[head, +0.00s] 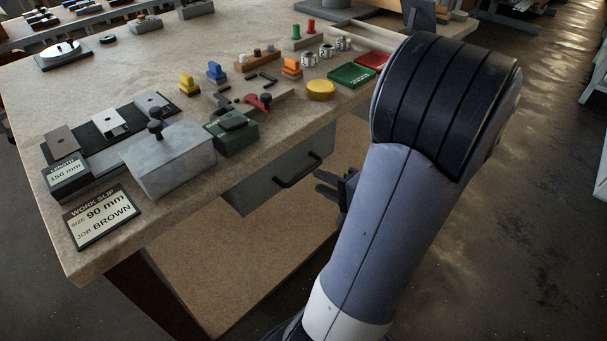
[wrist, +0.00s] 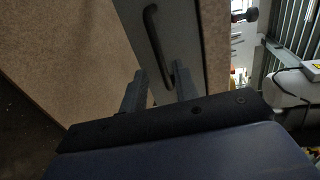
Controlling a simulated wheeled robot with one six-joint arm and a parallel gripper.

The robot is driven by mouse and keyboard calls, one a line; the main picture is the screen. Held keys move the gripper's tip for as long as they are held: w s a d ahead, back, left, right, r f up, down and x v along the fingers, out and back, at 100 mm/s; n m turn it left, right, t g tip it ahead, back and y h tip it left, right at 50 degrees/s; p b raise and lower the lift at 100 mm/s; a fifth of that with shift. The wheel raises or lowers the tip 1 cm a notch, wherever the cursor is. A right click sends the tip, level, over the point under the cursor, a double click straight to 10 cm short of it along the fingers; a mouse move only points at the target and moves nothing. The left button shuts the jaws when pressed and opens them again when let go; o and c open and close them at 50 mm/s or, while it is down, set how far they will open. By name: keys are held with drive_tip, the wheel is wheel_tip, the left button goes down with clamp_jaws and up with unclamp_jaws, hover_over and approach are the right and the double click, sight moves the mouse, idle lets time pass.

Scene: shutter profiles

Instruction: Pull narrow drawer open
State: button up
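The narrow drawer (head: 275,172) is a grey front under the tabletop, with a dark bar handle (head: 299,171). It looks shut or nearly so; I cannot tell exactly. In the wrist view the drawer front (wrist: 190,30) runs up and down, with the handle (wrist: 156,38) along it. My gripper (head: 325,188) is just right of the handle in the head view, partly hidden by my arm. In the wrist view my gripper (wrist: 160,82) is open and empty. Its fingertips are near the handle's lower end; whether they touch it is unclear.
The worktable (head: 110,265) carries a grey metal block (head: 168,160), a green block (head: 232,135), a work slip card (head: 100,217) and several small coloured parts above the drawer. A lower board (head: 230,270) lies beneath. Open floor (head: 540,230) is to the right.

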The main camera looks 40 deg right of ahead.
sight(304, 172)
drive_tip(key=shift+x, duration=3.35)
drive_tip(key=shift+c, duration=0.4)
clamp_jaws()
